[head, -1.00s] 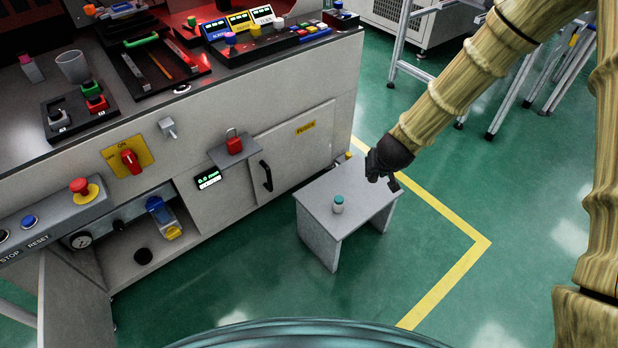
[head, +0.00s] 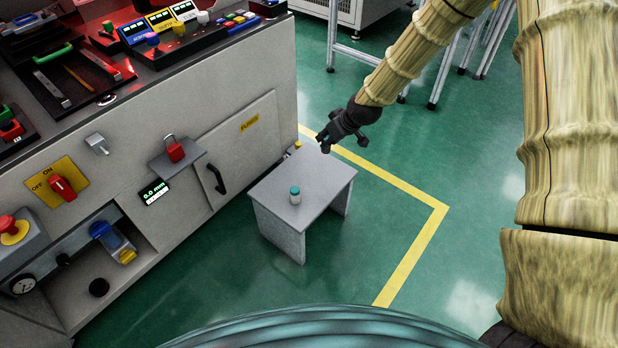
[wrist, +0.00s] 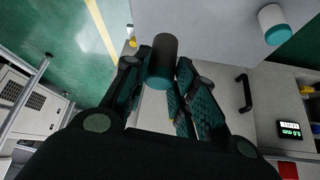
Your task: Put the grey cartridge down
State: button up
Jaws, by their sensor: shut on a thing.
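My gripper (head: 338,138) is over the back edge of the small grey table (head: 268,192) in the head view. In the wrist view my gripper (wrist: 157,68) is shut on the grey cartridge (wrist: 164,55), a dark grey cylinder with a teal end, held between the fingertips. In the head view the cartridge is too small and dark to tell apart from the fingers. The gap between the cartridge and the tabletop cannot be judged. A white bottle with a teal cap (head: 295,195) stands upright on the table; it also shows at top right in the wrist view (wrist: 272,22), apart from the fingers.
A grey machine cabinet (head: 235,135) with a black handle (head: 216,178) stands left of the table. A small yellow-topped part (head: 298,145) is by the table's back corner. Most of the tabletop is bare. Green floor with a yellow line (head: 410,260) lies to the right.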

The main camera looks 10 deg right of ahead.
notch_tip(320, 180, down, 10)
jog(key=b, duration=0.3)
jog(key=shift+b, duration=0.35)
jog(key=shift+f, duration=0.1)
jog(key=o, duration=0.9)
jog(key=p+v, duration=0.4)
jog(key=v, duration=0.8)
jog(key=s+a+f+m+g+h, duration=0.1)
jog(key=s+a+f, duration=0.1)
jog(key=s+f, duration=0.6)
jog(key=s+a+f+m+g, duration=0.2)
jog(key=s+f, duration=0.4)
jog(key=s, duration=0.4)
jog(key=s+f+m+g, duration=0.1)
jog(key=s+f, duration=0.1)
jog(key=s, duration=0.6)
jog(key=s+f+g+h, duration=0.1)
jog(key=s+f, duration=0.1)
jog(key=s, duration=0.6)
jog(key=s+f+m+h, duration=0.1)
jog(key=s+f, duration=0.1)
jog(key=s, duration=0.6)
jog(key=shift+s+d+m+g, duration=0.15)
jog(key=shift+d+m+g, duration=0.15)
jog(key=shift+g, duration=0.1)
